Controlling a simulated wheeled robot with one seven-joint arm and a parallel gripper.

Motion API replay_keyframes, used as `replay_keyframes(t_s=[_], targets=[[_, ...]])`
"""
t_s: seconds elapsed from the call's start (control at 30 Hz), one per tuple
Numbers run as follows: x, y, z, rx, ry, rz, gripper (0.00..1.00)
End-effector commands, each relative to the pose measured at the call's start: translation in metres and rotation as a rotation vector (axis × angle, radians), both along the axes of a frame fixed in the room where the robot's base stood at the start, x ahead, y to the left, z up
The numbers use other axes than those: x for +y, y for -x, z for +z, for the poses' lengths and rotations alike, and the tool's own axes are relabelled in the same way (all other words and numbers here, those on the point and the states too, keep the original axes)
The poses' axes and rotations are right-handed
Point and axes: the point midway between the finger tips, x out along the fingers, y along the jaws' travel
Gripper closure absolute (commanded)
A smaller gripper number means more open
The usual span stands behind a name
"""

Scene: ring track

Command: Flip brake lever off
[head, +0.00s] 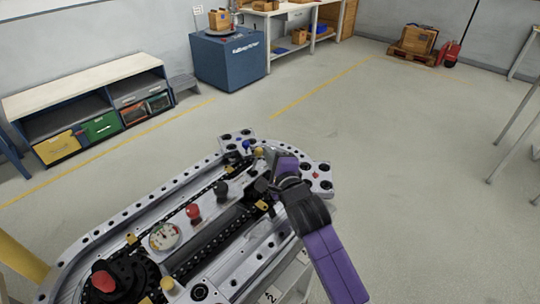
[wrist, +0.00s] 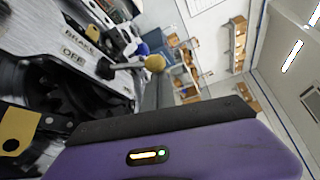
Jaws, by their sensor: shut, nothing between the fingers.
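The brake lever is a short metal rod with a yellow ball knob (wrist: 154,62). In the wrist view it rises from a pale plate (wrist: 75,45) printed BRAKE and OFF, and its rod points toward the right of the picture, near the OFF print. In the head view a yellow knob (head: 259,152) shows at the far end of the ring track (head: 150,203). My purple and black gripper (head: 281,168) is just to the right of that knob, over the track's far end. It is shut and holds nothing. Its fingertips are hard to make out, and I cannot tell whether it touches the lever.
A blue knob (head: 246,145) stands beside the yellow one. A red knob (head: 194,211), a dark green knob (head: 221,189) and a dial gauge (head: 164,236) sit nearer on the track. The floor beyond is clear up to a bench (head: 85,82) and a blue cabinet (head: 230,60).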

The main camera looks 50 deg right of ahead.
Motion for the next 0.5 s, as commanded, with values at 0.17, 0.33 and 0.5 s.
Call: replay_keyframes(t_s=[0.17,0.33,0.5], targets=[[0.0012,0.0000,-0.0018,-0.001,0.022,0.000,1.00],[0.0025,0.0000,0.0009,-0.002,0.053,0.001,1.00],[0.0035,0.0000,0.0016,-0.003,0.077,0.001,1.00]])
